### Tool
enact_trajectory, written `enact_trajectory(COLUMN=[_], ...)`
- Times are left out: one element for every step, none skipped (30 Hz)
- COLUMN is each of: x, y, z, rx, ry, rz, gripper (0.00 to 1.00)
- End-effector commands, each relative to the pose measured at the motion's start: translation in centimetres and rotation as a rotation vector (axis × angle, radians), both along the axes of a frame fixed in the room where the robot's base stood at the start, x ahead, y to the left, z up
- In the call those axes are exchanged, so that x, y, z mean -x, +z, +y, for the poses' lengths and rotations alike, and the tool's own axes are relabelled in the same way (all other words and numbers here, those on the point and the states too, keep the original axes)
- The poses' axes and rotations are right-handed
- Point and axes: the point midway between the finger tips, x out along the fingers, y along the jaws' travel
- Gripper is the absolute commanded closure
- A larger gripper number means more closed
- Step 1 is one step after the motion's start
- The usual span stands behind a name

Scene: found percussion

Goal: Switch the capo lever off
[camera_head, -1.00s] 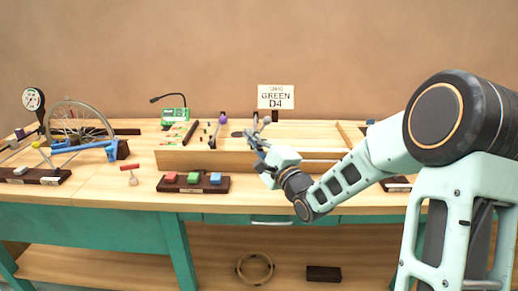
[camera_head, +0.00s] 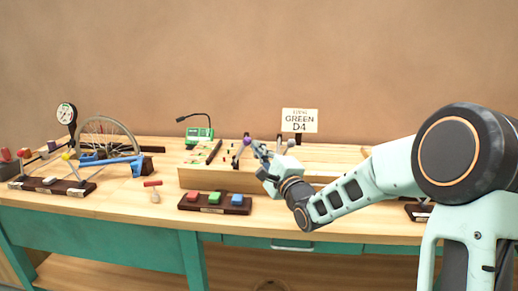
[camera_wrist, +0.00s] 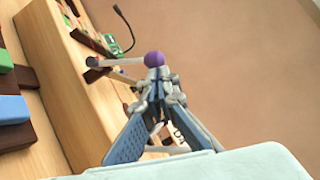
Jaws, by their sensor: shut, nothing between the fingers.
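A lever with a purple ball knob (camera_head: 247,140) stands on the long wooden box (camera_head: 215,180), its rod leaning right toward the knob. I cannot read a label on it. In the wrist view the purple knob (camera_wrist: 154,58) is just beyond my fingertips, and the pale rod runs left from it to a dark slotted mount. My gripper (camera_head: 258,146) is right of the knob in the head view. In the wrist view my gripper (camera_wrist: 156,76) is shut and empty, its tips overlapping the knob's lower edge. I cannot tell whether they touch.
A second lever with a grey knob (camera_head: 291,142) stands right of my gripper. A block with red, green and blue buttons (camera_head: 214,203) sits in front of the box. A wheel (camera_head: 106,138) is at left.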

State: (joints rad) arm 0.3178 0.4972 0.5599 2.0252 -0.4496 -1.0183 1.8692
Motion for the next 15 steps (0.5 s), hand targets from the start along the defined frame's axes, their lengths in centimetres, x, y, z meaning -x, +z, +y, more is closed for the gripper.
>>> enact_trajectory(x=[0.01,0.01,0.00,0.00,0.00,-0.01,-0.01,0.00,0.00,0.00,0.00,-0.01,-0.01,-0.01,-0.01], y=[0.48,0.56,0.58,0.54,0.51,0.54,0.58,0.62,0.68,0.72,0.77,0.82,0.85,0.90,0.98], z=[0.11,0.17,0.23,0.25,0.27,0.30,0.33,0.36,0.41,0.45,0.48,0.53,0.57,0.61,0.67], rx=[0.012,0.020,0.030,0.035,0.038,0.043,0.047,0.051,0.056,0.061,0.066,0.072,0.078,0.084,0.092], ry=[0.001,0.001,0.001,0.001,0.000,0.001,0.001,0.001,0.001,0.001,0.001,0.001,0.001,0.001,0.001], rz=[0.000,-0.001,0.000,0.000,0.001,0.001,0.001,0.001,0.001,0.001,0.001,0.002,0.002,0.002,0.001], gripper=[1.00,1.00,1.00,1.00,1.00,1.00,1.00,1.00,1.00,1.00,1.00,1.00,1.00,1.00,1.00])
